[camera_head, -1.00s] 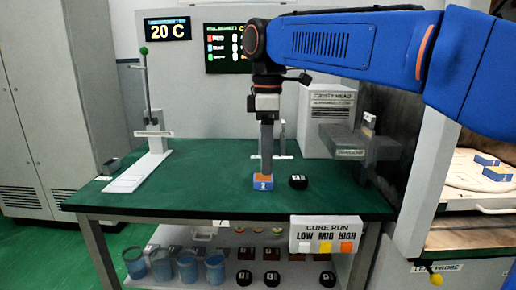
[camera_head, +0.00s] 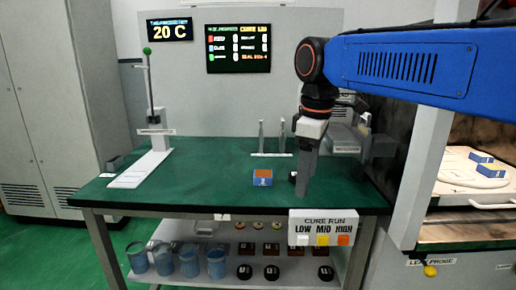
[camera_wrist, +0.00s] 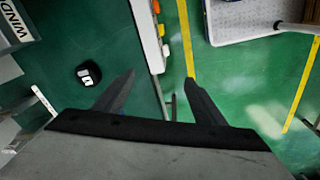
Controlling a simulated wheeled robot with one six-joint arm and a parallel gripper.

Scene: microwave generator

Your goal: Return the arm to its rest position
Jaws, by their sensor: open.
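My arm reaches in from the right in the head view. My gripper (camera_head: 306,178) points down over the right front part of the green table. In the wrist view its two dark fingers stand apart with nothing between them, so my gripper (camera_wrist: 158,95) is open and empty. A blue block with an orange top (camera_head: 262,179) sits on the table to the left of it. A black round piece (camera_head: 293,177) stands on the table, partly hidden behind my fingers; it also shows in the wrist view (camera_wrist: 88,74).
The CURE RUN button box (camera_head: 323,228) is at the table's front edge, just below my gripper. A white stand with a green-tipped lever (camera_head: 150,150) is at the left. The lower shelf holds blue cups (camera_head: 188,264) and small parts. The table's left middle is clear.

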